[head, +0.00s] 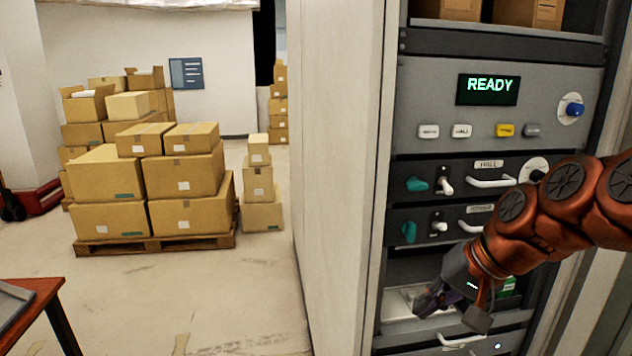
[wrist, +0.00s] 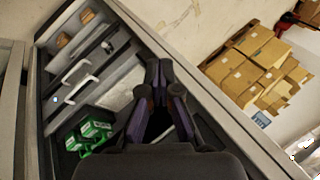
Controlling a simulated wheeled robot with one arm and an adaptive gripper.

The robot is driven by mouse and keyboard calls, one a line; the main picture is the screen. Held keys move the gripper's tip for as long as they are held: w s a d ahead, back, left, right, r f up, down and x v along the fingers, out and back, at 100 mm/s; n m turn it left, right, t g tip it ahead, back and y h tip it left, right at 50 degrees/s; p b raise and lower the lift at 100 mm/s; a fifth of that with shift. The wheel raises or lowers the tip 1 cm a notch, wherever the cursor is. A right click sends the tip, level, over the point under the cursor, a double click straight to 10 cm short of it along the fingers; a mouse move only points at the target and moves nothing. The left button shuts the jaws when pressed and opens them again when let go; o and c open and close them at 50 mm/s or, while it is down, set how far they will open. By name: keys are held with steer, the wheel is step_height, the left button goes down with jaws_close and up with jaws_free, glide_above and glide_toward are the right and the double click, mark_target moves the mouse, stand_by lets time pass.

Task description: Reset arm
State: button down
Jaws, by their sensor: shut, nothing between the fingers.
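My arm reaches in from the right in the head view, in front of a tall equipment rack (head: 553,92). My gripper (head: 452,312) hangs low before an open bay of the rack. In the wrist view my gripper (wrist: 162,75) points away from the camera with its fingertips close together, shut and empty. A green-and-white item (head: 507,286) stands in the bay behind my gripper. In the wrist view, green boxes (wrist: 95,130) lie to the left of the fingers, apart from them.
The rack has a READY display (head: 487,86), coloured buttons, knobs and white handles (head: 491,182) close to my arm. Stacked cartons (head: 185,175) on a pallet stand at the left. A table corner (head: 40,300) is at the lower left. The floor between is clear.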

steer(key=s+f+n+g+h, duration=0.2)
steer(key=s+f, duration=0.5)
steer(key=s, duration=0.4)
steer(key=s+f+n+g+h, duration=0.1)
steer(key=s+f+g+h, duration=0.2)
steer(key=s+f, duration=0.4)
steer(key=s, duration=0.5)
steer(key=shift+s+d+f+n+g, duration=0.15)
steer(key=shift+d+f+n+g, duration=0.15)
steer(key=shift+f+n, duration=0.1)
